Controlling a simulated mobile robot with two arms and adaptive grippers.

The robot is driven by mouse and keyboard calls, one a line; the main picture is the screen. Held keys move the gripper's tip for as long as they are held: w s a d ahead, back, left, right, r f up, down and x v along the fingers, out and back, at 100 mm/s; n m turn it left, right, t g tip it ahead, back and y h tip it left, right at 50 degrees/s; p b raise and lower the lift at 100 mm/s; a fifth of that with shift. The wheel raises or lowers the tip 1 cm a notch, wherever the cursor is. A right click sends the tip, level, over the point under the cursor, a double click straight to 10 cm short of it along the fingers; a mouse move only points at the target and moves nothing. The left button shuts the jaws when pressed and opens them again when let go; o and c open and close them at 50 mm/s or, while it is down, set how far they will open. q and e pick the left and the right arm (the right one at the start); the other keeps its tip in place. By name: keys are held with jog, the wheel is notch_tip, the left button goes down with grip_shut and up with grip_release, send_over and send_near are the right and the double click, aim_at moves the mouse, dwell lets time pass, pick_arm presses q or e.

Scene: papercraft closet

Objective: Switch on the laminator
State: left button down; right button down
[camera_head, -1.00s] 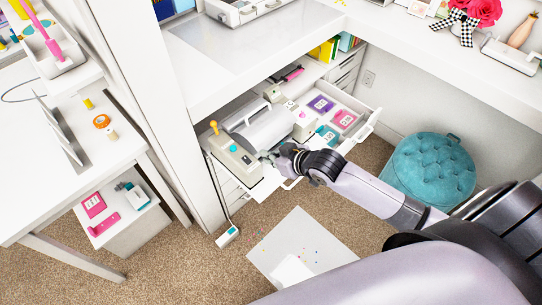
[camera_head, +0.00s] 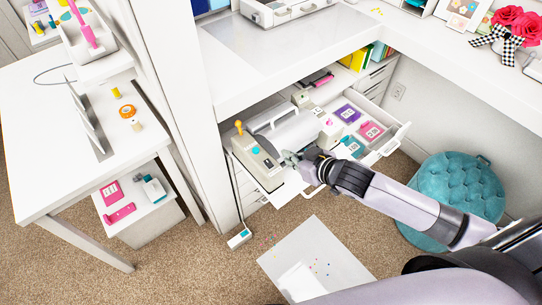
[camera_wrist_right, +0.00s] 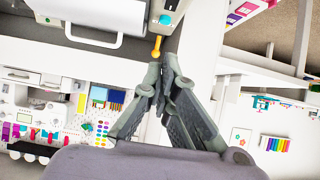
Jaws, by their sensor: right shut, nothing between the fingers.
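A grey and cream machine (camera_head: 287,136) with a rounded grey cover, which looks like the laminator, sits on a pulled-out shelf under the white counter. Its left end has a cream panel with a teal knob (camera_head: 255,150) and an orange-tipped lever (camera_head: 239,127). My right gripper (camera_head: 287,157) is shut and empty at the near side of this panel; I cannot tell if it touches. In the right wrist view the shut fingers (camera_wrist_right: 160,75) point at the panel end, with the orange knob (camera_wrist_right: 156,48) just ahead and the teal knob (camera_wrist_right: 165,19) beyond. My left gripper is out of view.
An open drawer (camera_head: 400,137) with purple, pink and teal packs lies right of the machine. The white counter (camera_head: 240,85) overhangs behind. A teal stool (camera_head: 455,195) stands right, and a pale sheet (camera_head: 325,255) lies on the carpet. A white side table (camera_head: 40,190) stands left.

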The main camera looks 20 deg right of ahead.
jog(key=p, duration=0.1)
send_over(271, 163)
jog(key=f, duration=0.5)
jog(key=shift+s+f, duration=0.2)
notch_tip(271, 163, down, 3)
jog(key=shift+w+r+p, duration=0.1)
jog(key=shift+r+p, duration=0.1)
jog(key=shift+p, duration=0.1)
jog(key=shift+f, duration=0.6)
jog(key=shift+w, duration=0.1)
jog(key=shift+f, duration=0.15)
